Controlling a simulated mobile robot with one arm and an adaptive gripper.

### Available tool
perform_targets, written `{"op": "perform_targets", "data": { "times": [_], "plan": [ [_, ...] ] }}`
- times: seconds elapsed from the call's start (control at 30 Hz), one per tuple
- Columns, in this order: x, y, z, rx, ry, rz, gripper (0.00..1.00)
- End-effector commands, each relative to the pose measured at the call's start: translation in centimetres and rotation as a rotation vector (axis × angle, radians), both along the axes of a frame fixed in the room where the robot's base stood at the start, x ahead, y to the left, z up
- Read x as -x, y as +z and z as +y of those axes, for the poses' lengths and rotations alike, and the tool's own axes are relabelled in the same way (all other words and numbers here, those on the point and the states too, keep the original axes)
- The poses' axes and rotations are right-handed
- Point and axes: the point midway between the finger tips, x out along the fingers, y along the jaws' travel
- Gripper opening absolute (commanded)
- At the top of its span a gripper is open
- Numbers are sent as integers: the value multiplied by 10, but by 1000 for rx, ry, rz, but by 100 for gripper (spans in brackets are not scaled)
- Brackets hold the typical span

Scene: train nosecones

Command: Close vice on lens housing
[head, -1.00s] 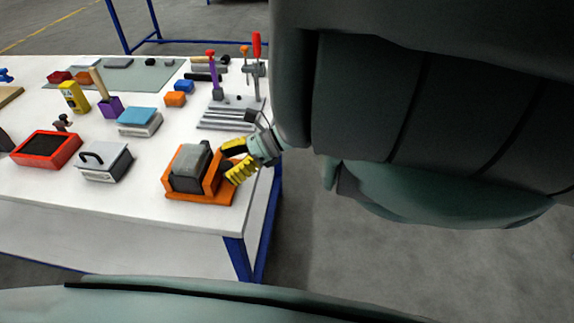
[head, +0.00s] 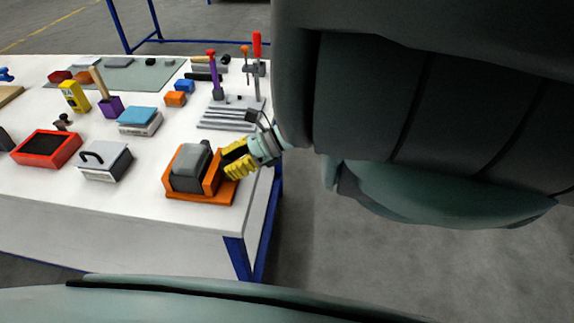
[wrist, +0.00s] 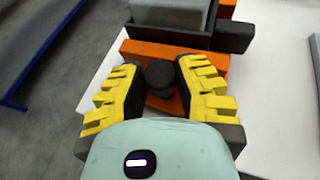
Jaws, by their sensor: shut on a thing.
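The orange vice (head: 205,196) stands at the near right corner of the white table. The grey lens housing (head: 188,170) sits upright between its jaws; whether the jaws press on it I cannot tell. My gripper (head: 232,160), with yellow ribbed fingers, is at the vice's right end. In the wrist view my gripper (wrist: 158,75) has one finger on each side of the dark round vice knob (wrist: 160,75) and is shut on it. Beyond the knob are the orange vice body (wrist: 165,52) and the lower part of the lens housing (wrist: 170,12).
On the white table (head: 140,205), a grey box with a handle (head: 105,162) and a red tray (head: 46,149) lie left of the vice. A grey slotted plate with upright clamps (head: 232,115) stands behind it. Open floor lies right of the table edge.

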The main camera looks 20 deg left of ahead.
Motion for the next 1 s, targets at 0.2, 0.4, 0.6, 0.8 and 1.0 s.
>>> {"op": "perform_targets", "data": {
  "times": [0.2, 0.4, 0.6, 0.8, 1.0],
  "plan": [
    [0, 0, 0, 1, -8, -1, 0],
    [2, 3, -1, 3, -64, 5, 0],
    [3, 7, -2, 2, -195, 7, 0],
    [6, 7, -1, -1, -367, 11, 0],
    [7, 4, -1, -3, -507, 8, 0]
  ]
}}
